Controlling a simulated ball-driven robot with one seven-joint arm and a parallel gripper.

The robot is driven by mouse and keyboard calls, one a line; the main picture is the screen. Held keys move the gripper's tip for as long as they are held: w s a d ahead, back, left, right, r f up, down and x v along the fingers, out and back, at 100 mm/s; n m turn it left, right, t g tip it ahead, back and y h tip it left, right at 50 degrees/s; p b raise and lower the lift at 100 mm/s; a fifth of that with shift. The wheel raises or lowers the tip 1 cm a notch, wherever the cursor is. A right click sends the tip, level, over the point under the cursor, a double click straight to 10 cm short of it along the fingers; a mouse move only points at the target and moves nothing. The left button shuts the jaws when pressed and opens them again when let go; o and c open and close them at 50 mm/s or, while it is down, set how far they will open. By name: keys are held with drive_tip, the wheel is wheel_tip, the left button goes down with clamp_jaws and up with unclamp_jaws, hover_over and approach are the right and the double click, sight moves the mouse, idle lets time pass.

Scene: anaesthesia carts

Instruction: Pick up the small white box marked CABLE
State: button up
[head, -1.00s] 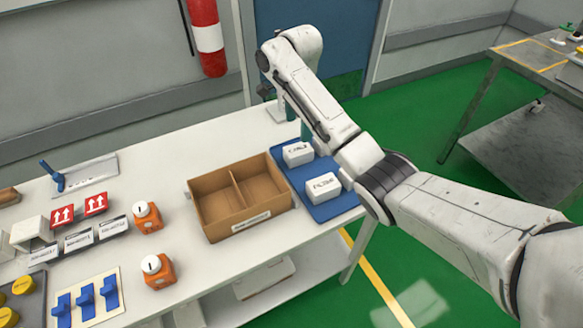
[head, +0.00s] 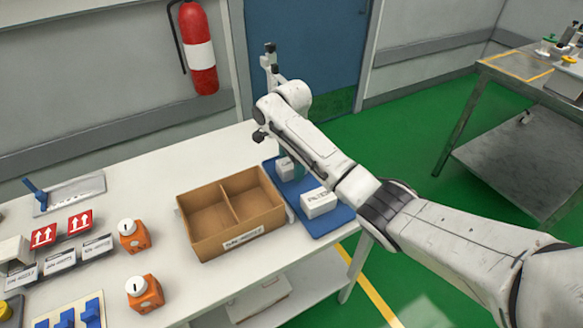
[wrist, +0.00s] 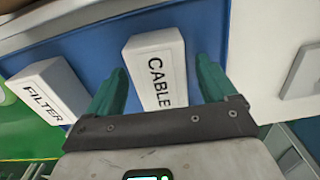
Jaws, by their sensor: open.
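The small white box marked CABLE (wrist: 157,68) lies between the two green fingers of my gripper (wrist: 158,88) in the wrist view. The fingers are open on either side of it, and I cannot tell whether they touch it. In the head view the CABLE box (head: 284,169) is partly hidden by my arm, at the far end of a blue mat (head: 330,226). A second white box, marked FILTER (wrist: 45,90), lies on the mat to its left in the wrist view. It is nearer in the head view (head: 318,203).
A divided cardboard box (head: 240,245) stands left of the mat. A grey metal table (head: 530,150) is at the right.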

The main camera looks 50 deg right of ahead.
drive_tip(key=shift+f, duration=0.15)
drive_tip(key=c, duration=1.1)
